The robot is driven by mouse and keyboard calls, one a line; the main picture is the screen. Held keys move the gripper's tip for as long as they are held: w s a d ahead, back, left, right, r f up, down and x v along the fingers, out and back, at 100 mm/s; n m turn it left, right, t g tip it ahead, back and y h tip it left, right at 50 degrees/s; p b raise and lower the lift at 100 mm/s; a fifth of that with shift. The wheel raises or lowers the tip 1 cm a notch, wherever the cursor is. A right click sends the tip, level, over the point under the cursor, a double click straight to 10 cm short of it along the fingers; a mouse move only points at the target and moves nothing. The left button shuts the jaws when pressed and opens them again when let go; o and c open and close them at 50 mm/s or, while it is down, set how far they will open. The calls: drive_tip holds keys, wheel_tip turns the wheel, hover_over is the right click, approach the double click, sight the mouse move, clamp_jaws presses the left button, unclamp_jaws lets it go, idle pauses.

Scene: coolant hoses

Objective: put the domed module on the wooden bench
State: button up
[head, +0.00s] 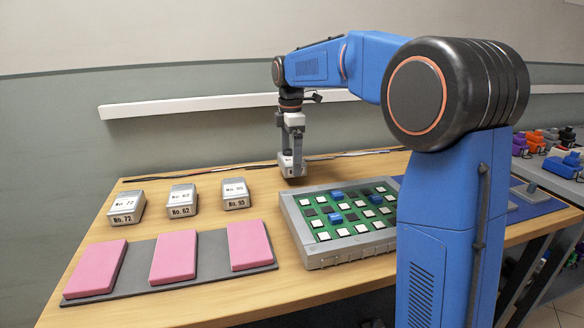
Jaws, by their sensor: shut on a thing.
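My gripper (291,154) points down over the back of the wooden bench (190,285), behind the board tray. It is shut on a small pale grey thing (291,170), low over the bench top; I cannot tell whether it touches the wood. Its shape is mostly hidden by the fingers, so I cannot tell whether it is the domed module. A grey tray (335,258) with a green board stands on the bench to the right. It carries white square pieces, dark squares and a few raised blue pieces (336,197), too small to tell if domed.
Grey boxes labelled No. 72 (126,207), No. 62 (182,200) and No. 95 (236,194) stand at the left. Pink blocks (173,256) lie on a dark grey mat (212,256) in front. Dark cables (225,170) run along the back edge.

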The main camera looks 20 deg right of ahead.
sight(291, 157)
drive_tip(key=shift+f, duration=1.6)
drive_tip(key=shift+f, duration=0.15)
drive_tip(key=o, duration=1.1)
wheel_tip(291, 157, up, 12)
drive_tip(key=shift+r, duration=0.15)
